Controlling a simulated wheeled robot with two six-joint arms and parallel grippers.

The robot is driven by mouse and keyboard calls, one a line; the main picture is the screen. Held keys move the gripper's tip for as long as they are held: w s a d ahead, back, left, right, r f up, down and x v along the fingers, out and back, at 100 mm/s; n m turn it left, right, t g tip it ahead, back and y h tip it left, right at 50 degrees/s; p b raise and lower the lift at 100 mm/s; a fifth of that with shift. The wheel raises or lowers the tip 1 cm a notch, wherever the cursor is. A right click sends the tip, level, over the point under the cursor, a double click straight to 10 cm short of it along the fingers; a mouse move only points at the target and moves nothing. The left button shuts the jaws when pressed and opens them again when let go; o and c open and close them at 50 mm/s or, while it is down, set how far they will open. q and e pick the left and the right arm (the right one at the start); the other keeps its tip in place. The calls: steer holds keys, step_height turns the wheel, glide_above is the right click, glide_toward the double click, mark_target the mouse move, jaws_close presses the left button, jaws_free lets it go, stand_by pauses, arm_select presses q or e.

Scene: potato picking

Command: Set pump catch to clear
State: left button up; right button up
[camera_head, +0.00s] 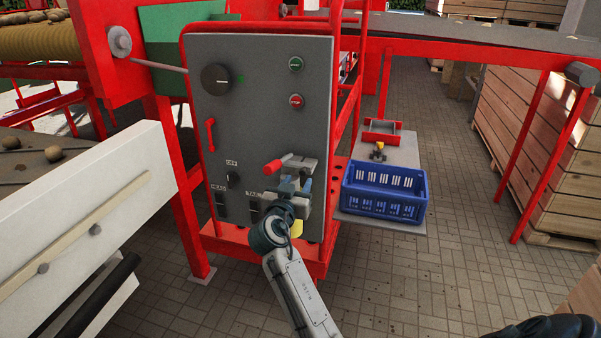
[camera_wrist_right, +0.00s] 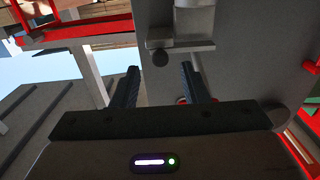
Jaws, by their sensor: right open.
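The grey control panel (camera_head: 258,105) stands upright in a red frame. A red-handled lever (camera_head: 277,164) sits on a grey bracket (camera_head: 303,166) low on the panel's right side. My right gripper (camera_head: 296,185) is open just in front of and below this bracket, and hides part of it. In the right wrist view, the two fingers (camera_wrist_right: 161,78) stand apart with nothing gripped between them. A grey block (camera_wrist_right: 192,25) with a dark knob (camera_wrist_right: 160,58) is ahead of them. My left gripper is not in view.
The panel also carries a black dial (camera_head: 216,79), green button (camera_head: 295,64), red button (camera_head: 296,101), red handle (camera_head: 210,134) and small switches (camera_head: 222,204). A blue crate (camera_head: 384,207) stands right of the panel. Paved floor (camera_head: 430,285) is open at the lower right.

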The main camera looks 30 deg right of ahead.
mark_target(302, 174)
steer(key=shift+p+x, duration=0.45)
steer(key=shift+x, duration=1.35)
steer(key=shift+a, duration=0.1)
